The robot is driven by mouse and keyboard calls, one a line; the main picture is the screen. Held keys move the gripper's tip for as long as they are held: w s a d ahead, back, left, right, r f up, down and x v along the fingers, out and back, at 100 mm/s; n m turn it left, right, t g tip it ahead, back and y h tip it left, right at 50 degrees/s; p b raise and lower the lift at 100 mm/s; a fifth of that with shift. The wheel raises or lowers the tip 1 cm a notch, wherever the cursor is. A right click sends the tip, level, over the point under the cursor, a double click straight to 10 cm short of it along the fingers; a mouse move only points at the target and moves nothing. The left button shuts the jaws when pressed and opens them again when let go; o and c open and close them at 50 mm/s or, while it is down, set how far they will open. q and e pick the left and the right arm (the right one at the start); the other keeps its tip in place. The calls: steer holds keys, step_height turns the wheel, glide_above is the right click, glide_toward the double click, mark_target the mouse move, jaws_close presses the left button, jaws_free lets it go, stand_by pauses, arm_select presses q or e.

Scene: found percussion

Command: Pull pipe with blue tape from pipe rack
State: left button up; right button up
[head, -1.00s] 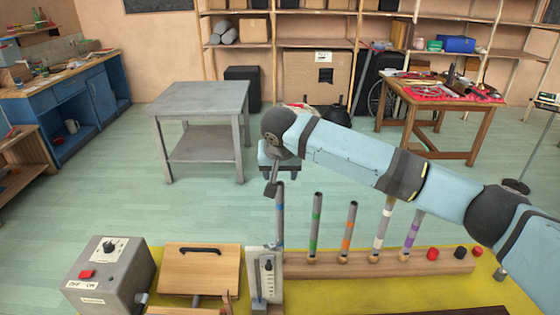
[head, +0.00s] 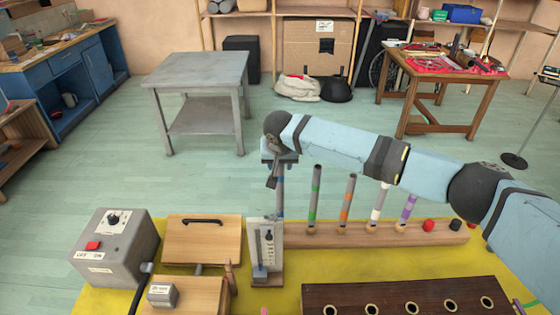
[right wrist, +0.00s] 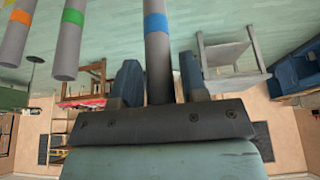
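The pipe with blue tape (head: 280,205) stands upright at the left end of the wooden pipe rack (head: 440,238). It also shows in the right wrist view (right wrist: 156,50), with its blue band beyond the fingers. My right gripper (head: 275,172) is at the upper part of this pipe. In the right wrist view its two dark fingers (right wrist: 162,82) stand on either side of the pipe, with a narrow gap visible on the right, so it looks open around it. The pipe's top is hidden by the gripper in the head view. My left gripper is not in view.
Pipes with green (head: 315,195), orange (head: 347,200), white (head: 379,203) and purple (head: 406,210) bands stand right of it in the rack. A slider box (head: 264,245) stands close in front. A dark board with holes (head: 400,290) lies nearer on the yellow cloth.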

jaws_close()
steer(key=shift+r, duration=0.1)
steer(key=shift+r+p, duration=1.3)
steer(key=shift+r, duration=0.1)
step_height(320, 180, up, 2)
steer(key=shift+p, duration=1.15)
steer(key=shift+r, duration=0.5)
